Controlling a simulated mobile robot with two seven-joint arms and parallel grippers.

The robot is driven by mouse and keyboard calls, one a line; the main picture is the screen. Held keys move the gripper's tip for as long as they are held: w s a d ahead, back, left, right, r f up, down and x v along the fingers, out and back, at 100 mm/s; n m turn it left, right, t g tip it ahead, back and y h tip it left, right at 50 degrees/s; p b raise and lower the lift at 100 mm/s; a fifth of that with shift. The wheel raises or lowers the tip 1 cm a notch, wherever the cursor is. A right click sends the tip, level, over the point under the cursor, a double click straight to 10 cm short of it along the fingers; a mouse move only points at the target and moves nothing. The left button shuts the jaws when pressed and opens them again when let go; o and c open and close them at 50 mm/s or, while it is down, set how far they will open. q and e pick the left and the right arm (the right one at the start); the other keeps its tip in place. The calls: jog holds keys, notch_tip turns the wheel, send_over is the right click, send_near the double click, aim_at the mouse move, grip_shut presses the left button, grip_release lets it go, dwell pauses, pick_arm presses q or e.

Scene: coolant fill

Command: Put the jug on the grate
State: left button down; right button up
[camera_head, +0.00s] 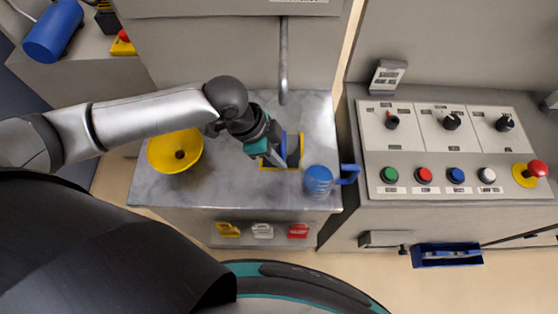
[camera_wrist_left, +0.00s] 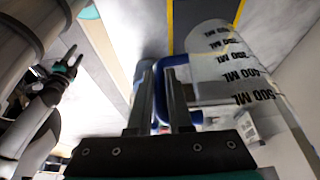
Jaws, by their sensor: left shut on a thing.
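My left gripper (camera_head: 277,156) is shut on the blue handle of the jug (camera_wrist_left: 225,65). In the left wrist view the jug is clear, with black ML marks, and stands to the right of the fingers (camera_wrist_left: 160,95). In the head view my gripper partly hides the jug (camera_head: 293,148). The dark grate with a yellow border (camera_head: 301,152) is under or beside the jug; I cannot tell whether they touch. The grate also shows in the left wrist view (camera_wrist_left: 190,22). My right gripper (camera_wrist_left: 72,60) shows small in the left wrist view, fingers apart and empty.
A blue vessel with a handle (camera_head: 318,181) stands close by at the grate's front right. A yellow funnel-like bowl (camera_head: 175,152) is at the left of the metal top. A grey pipe (camera_head: 283,65) hangs behind the grate. A button panel (camera_head: 455,150) stands to the right.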

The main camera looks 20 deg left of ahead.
pick_arm(q)
jog(key=shift+f, duration=1.7)
jog(key=c, duration=0.8)
grip_release()
jog(key=shift+f, duration=0.15)
jog(key=shift+c, duration=0.2)
jog(key=p+v, duration=0.1)
jog(key=v, duration=1.1)
